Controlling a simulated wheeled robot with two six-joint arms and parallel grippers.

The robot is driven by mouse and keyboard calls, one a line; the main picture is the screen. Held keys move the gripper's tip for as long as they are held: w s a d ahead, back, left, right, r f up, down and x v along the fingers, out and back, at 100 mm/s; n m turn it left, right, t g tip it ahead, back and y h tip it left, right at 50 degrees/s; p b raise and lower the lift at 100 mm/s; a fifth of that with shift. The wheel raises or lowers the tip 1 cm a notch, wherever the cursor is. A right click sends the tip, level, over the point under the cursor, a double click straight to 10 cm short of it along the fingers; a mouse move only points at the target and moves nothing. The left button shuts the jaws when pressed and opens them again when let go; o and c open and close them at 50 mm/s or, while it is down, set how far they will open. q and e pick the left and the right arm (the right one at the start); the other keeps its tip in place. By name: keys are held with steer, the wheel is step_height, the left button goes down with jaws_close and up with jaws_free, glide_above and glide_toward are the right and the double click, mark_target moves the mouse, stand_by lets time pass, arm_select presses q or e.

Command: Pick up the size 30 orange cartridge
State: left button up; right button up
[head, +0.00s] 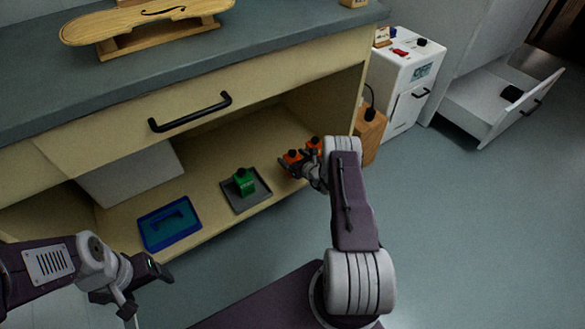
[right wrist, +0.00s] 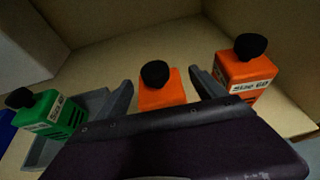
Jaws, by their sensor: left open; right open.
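An orange cartridge with a black knob (right wrist: 162,92) stands between the two fingers of my right gripper (right wrist: 160,84) in the right wrist view; its label is hidden behind the gripper body. A second orange cartridge (right wrist: 246,72), labelled Size 60, stands to the right, just outside the right finger. In the head view the orange cartridges (head: 292,157) are on the low shelf, partly covered by my right gripper (head: 308,172). The right gripper is open, with gaps beside the middle cartridge. My left gripper (head: 150,287) is open and empty, low at the left, away from the cartridges.
A green cartridge (head: 244,182) stands in a grey tray (head: 258,202) on the shelf. A blue tray (head: 150,240) lies left of it. The workbench top (head: 40,105) overhangs the shelf. A wooden block (head: 369,135) and white machine (head: 395,75) stand to the right.

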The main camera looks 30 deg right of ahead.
steer(key=shift+r, duration=0.1)
jaws_close()
